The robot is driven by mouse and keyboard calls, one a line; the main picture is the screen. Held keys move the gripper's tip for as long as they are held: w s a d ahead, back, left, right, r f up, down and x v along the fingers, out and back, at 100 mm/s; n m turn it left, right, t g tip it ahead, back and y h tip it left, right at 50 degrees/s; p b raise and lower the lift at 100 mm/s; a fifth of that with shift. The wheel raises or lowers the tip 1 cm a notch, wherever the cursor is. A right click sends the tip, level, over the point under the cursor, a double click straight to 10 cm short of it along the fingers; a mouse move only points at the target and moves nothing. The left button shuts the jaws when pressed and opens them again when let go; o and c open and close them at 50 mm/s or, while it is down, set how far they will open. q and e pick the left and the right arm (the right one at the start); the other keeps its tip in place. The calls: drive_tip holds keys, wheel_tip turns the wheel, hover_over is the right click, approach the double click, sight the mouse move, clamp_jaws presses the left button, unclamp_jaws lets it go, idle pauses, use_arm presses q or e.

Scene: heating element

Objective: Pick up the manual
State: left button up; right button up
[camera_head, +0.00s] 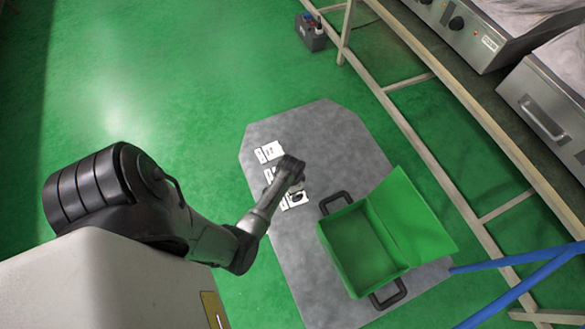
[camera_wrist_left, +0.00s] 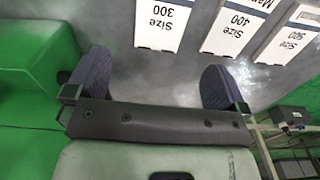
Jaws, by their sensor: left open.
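Three white manuals lie in a row on the grey table (camera_head: 330,125). In the left wrist view they read upside down as Size 300 (camera_wrist_left: 162,22), Size 400 (camera_wrist_left: 237,28) and Size 500 (camera_wrist_left: 290,42). In the head view the far manual (camera_head: 268,152) is clear, and the other two are partly hidden by my left gripper. My left gripper (camera_head: 291,172) is above the manuals. In the left wrist view its fingers (camera_wrist_left: 155,82) are apart with nothing between them, and the Size 300 manual shows beyond the gap. My right gripper is not in view.
An open green case (camera_head: 358,240) with black handles stands on the table just right of the manuals. A metal rack (camera_head: 460,95) with steel appliances (camera_head: 480,35) runs along the right. A small dark box (camera_head: 311,32) sits at the top. The table's far end is clear.

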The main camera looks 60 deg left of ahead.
use_arm(q)
drive_tip(key=b, duration=0.3)
approach(286, 203)
drive_tip(key=w+f, duration=0.1)
drive_tip(key=w+a+f, duration=0.1)
drive_tip(key=w+f, duration=0.1)
drive_tip(key=shift+w+a, duration=0.1)
drive_tip(key=shift+w, duration=0.1)
drive_tip(key=shift+f, duration=0.45)
wheel_tip(286, 203, down, 5)
drive_tip(key=b, duration=0.5)
drive_tip(key=shift+w+f, duration=0.1)
drive_tip(key=shift+c, duration=0.2)
drive_tip(key=c, duration=0.7)
